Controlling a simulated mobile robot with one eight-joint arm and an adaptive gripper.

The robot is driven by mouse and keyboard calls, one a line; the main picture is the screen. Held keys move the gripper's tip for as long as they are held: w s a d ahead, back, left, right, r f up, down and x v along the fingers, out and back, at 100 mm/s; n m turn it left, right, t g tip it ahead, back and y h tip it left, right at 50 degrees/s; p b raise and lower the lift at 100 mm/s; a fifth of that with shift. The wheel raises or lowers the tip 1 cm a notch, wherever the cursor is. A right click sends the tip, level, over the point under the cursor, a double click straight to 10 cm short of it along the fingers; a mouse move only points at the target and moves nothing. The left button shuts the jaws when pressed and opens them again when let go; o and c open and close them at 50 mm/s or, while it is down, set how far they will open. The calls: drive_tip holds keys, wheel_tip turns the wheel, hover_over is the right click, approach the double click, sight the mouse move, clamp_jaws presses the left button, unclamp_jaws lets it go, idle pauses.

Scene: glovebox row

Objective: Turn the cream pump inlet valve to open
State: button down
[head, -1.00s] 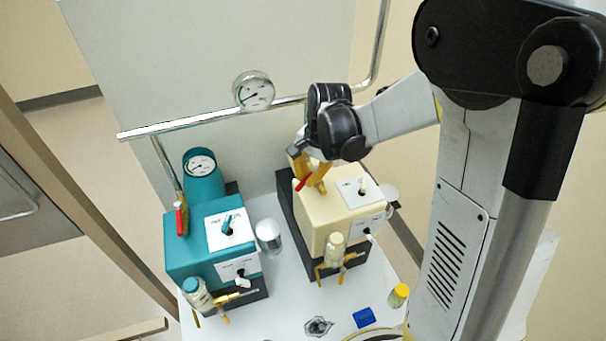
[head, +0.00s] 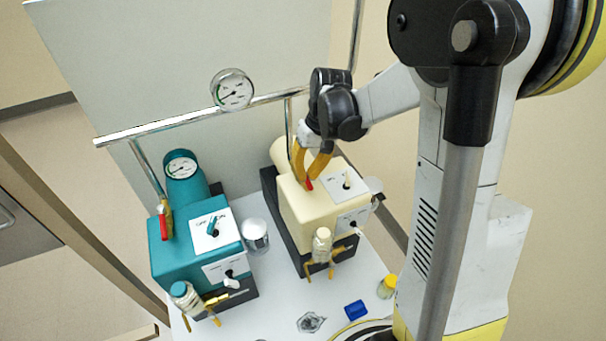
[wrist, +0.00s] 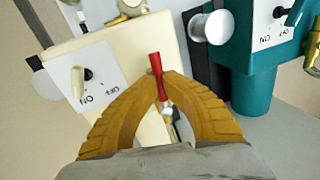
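The cream pump (head: 308,208) stands on the right of the white bench. Its inlet valve has a red handle (head: 309,185), which also shows in the wrist view (wrist: 155,62) with a pale metal end below it. My gripper (head: 308,178) points down at the pump's back left side. In the wrist view my gripper's yellow fingertips (wrist: 161,78) meet on both sides of the red handle and look shut on it. The handle's tip sticks out beyond the fingers. The pipe behind the valve is partly hidden by the fingers.
A teal pump (head: 195,250) with its own red handle (head: 165,222) stands to the left. A pipe with a gauge (head: 232,90) runs behind both pumps. A blue block (head: 355,309) and a yellow-capped vial (head: 387,287) lie near the front.

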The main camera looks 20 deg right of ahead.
drive_tip(key=shift+d+n, duration=0.2)
drive_tip(key=shift+n, duration=0.3)
drive_tip(key=c, duration=1.4)
unclamp_jaws()
drive_tip(key=shift+c, duration=0.2)
wheel_tip(320, 180, up, 12)
drive_tip(key=d, duration=0.2)
drive_tip(key=shift+d, duration=0.25)
drive_tip(key=shift+f, duration=0.15)
